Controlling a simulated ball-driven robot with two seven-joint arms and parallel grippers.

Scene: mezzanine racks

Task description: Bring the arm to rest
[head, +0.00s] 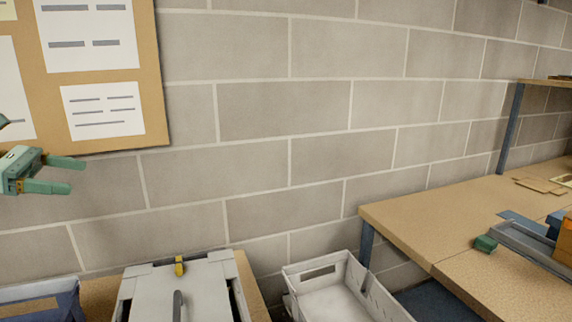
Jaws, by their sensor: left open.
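My left gripper (66,175) comes in from the left edge of the head view. Its two green fingers point right and stand apart, with nothing between them. It hangs in the air in front of the block wall, just below the notice board. Only the gripper and a small bit of the arm show. My right gripper is not in the view.
A notice board (154,100) hangs upper left on the wall (285,110). Below are a grey case (200,290) with a yellow latch, a white bin (330,290) and a blue-framed item (40,290). A wooden bench (430,215) at right holds a green block (485,244) and a grey tray (530,245).

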